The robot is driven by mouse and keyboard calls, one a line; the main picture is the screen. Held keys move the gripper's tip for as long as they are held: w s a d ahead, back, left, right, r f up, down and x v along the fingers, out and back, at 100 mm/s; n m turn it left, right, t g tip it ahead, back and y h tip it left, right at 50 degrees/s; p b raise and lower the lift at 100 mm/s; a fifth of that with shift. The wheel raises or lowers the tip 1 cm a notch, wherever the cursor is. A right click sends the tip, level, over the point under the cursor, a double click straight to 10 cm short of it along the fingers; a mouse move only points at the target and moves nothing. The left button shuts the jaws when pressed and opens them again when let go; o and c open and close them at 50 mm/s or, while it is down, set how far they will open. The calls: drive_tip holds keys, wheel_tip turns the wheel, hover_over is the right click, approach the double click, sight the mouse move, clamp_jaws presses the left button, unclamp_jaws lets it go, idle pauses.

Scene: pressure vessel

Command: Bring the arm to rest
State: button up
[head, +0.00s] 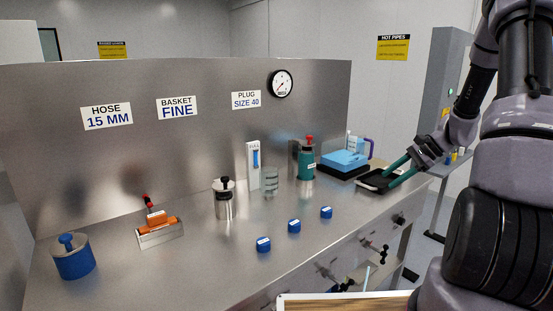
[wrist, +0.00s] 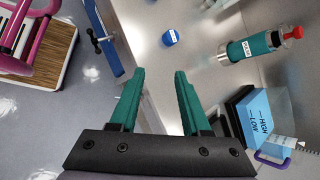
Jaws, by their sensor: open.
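My arm is stretched out on the right in the head view, over the right end of the steel bench (head: 330,245). My gripper (head: 388,172) has two teal fingers, spread apart with nothing between them. They also show apart in the wrist view (wrist: 159,76), with the bench's front edge and floor beyond. A dark flat piece lies by the fingers in the head view; I cannot tell whether they touch it. The blue box on a black base (head: 344,160) stands just left of the gripper in the head view, and right of the fingers in the wrist view (wrist: 262,118).
A teal cylinder with a red top (head: 306,160) stands left of the blue box. Several small blue blocks (head: 293,226) line the bench front. A steel pot (head: 223,200), an orange piece (head: 158,227) and a blue canister (head: 74,260) stand further left. Black handles (head: 383,254) stick out below.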

drive_tip(key=s+a+r+n+h, duration=0.25)
drive_tip(key=s+a+r, duration=0.25)
drive_tip(key=r, duration=0.4)
drive_tip(key=s+a+r+n+h, duration=0.2)
drive_tip(key=s+a+r+n, duration=0.25)
drive_tip(key=r, duration=0.45)
drive_tip(key=s+a+r+n+t+h, duration=0.1)
drive_tip(key=s+r+t, duration=0.1)
drive_tip(key=s+r, duration=0.2)
drive_tip(key=s+a+r+n+t, duration=0.1)
drive_tip(key=s+r, duration=0.3)
drive_tip(key=s, duration=0.6)
drive_tip(key=shift+s+a+r+n+t+h, duration=0.25)
drive_tip(key=shift+a+n+t+h, duration=0.15)
drive_tip(key=shift+n+t, duration=0.35)
